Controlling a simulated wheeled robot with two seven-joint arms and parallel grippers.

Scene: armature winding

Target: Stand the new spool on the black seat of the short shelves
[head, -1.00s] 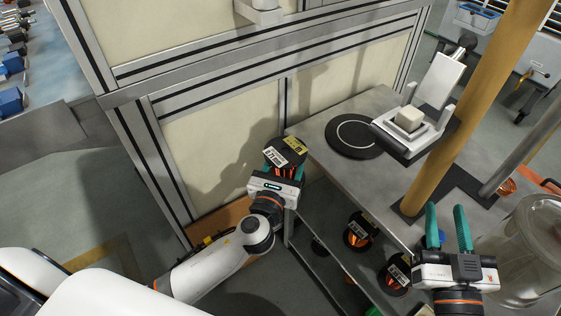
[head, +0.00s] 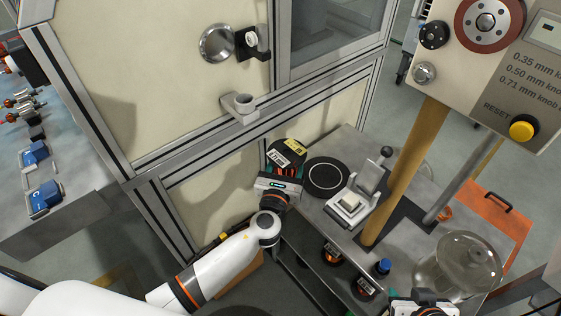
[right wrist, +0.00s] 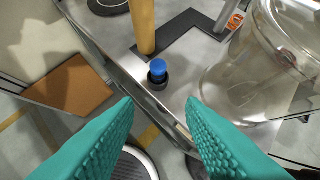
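The new spool (head: 288,153), with a black labelled top and copper winding, is held in my left gripper (head: 280,177). The teal fingers are shut around its sides. The spool is off the surface, just left of the round black seat (head: 325,177) with a pale ring, on top of the short shelves (head: 310,215). Whether it overhangs the seat's edge I cannot tell. My right gripper (head: 420,304) is at the bottom edge of the head view. In the right wrist view its teal fingers (right wrist: 160,120) are apart and empty. Part of the seat (right wrist: 108,4) shows there.
A white device (head: 350,204) and a tan post (head: 400,175) stand right of the seat. A glass jar (head: 458,265) and blue-capped item (head: 384,266) are near the right gripper. Spools (head: 331,255) sit on the lower shelf. A panelled frame (head: 215,190) rises behind the left gripper.

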